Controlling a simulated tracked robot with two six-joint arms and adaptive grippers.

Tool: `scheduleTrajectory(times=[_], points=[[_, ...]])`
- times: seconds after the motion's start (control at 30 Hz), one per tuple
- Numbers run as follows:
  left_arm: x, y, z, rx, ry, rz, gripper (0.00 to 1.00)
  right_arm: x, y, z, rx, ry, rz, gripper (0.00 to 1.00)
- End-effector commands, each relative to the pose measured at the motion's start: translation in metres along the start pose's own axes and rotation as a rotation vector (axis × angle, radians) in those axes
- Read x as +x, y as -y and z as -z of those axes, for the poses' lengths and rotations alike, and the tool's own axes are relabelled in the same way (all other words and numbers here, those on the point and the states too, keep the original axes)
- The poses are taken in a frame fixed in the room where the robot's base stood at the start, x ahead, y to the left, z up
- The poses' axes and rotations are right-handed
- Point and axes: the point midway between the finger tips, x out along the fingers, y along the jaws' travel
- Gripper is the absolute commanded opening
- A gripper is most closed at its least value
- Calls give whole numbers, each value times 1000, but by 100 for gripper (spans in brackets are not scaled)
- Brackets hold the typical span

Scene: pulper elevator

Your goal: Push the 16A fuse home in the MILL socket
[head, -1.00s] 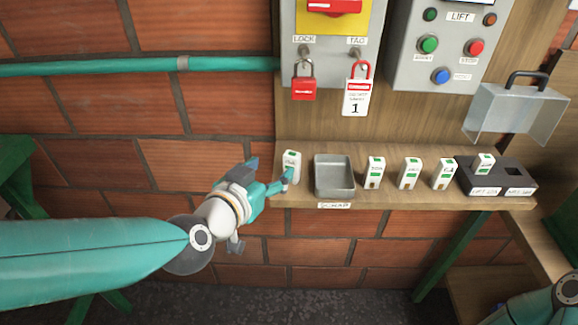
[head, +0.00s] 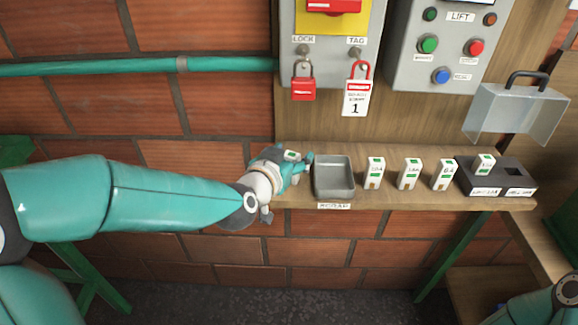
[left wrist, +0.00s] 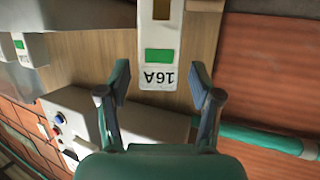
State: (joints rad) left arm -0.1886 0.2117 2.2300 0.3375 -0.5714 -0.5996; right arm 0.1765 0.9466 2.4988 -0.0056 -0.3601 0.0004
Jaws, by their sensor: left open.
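The 16A fuse (head: 292,155), white with a green patch, stands on the wooden shelf left of the scrap tray. My left gripper (head: 291,164) is at this fuse, with its fingers open on either side. In the left wrist view the fuse (left wrist: 159,70) shows its 16A label upside down between the open fingers (left wrist: 160,85), with a gap on each side. The black fuse block (head: 497,177) at the shelf's right end has two sockets. A fuse (head: 485,164) stands in the left one; the right socket (head: 514,172) looks empty.
The grey scrap tray (head: 334,178) is close to the right of my left gripper. Several white fuses, one of them (head: 375,173), stand between tray and block. A clear cover with a handle (head: 515,108) is above the block. A red padlock (head: 304,89) and tag (head: 357,96) hang above.

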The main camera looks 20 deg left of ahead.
Motion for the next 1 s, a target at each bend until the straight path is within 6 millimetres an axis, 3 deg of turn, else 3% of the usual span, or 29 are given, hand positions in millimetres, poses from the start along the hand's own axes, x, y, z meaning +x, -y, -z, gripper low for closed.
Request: scheduleTrajectory(times=[0.13, 0.5, 0.77, 1.0], points=[[0, 0, 0, 0, 0, 0, 63, 0, 0, 0, 0, 0, 0, 63], [-1, 1, 0, 0, 0, 1, 1, 0, 0, 0, 0, 0, 0, 63], [-1, 1, 2, 0, -1, 2, 0, 0, 0, 0, 0, 0, 0, 63], [-10, 1, 29, -1, -6, 1, 0, -8, 3, 0, 0, 0, 0, 63]])
